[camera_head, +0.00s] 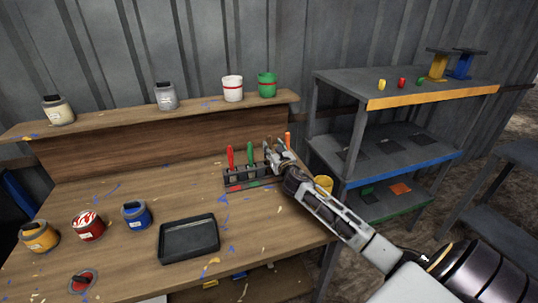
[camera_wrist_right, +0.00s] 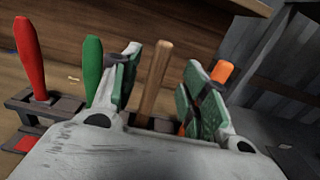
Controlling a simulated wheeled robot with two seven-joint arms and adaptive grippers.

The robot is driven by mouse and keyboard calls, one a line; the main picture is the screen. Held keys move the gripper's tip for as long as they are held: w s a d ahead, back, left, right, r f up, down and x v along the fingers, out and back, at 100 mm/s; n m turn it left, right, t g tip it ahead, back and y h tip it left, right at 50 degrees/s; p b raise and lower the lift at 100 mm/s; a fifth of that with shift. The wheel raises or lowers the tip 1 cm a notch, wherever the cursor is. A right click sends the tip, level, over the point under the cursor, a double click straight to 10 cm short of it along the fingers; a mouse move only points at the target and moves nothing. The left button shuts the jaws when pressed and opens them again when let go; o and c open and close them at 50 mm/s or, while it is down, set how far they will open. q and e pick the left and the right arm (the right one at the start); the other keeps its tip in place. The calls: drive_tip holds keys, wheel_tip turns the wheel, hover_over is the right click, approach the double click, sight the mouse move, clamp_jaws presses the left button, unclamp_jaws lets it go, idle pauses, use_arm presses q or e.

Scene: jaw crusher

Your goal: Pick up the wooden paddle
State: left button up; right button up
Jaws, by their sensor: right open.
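The wooden paddle shows as a plain brown wooden handle (camera_wrist_right: 155,80) in the right wrist view. It stands upright, slightly tilted in the picture, between the two green-padded fingers of my right gripper (camera_wrist_right: 162,68). The fingers are open, with a visible gap at least on the handle's right side. In the head view my right gripper (camera_head: 277,153) is over the right part of the small dark rack (camera_head: 236,180) and hides the wooden handle there. The paddle's lower end is hidden. My left gripper is in neither view.
A red handle (camera_head: 230,157) and a green handle (camera_head: 250,154) stand in the rack left of the gripper; an orange handle (camera_wrist_right: 222,73) is close on its right. A black tray (camera_head: 188,240) and paint cans are on the bench. A metal shelf (camera_head: 400,85) stands right.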

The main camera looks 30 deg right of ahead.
sight(270, 142)
drive_tip(key=shift+r+x, duration=0.15)
drive_tip(key=shift+x, duration=0.55)
drive_tip(key=shift+r+x, duration=0.1)
drive_tip(key=shift+x, duration=1.7)
clamp_jaws()
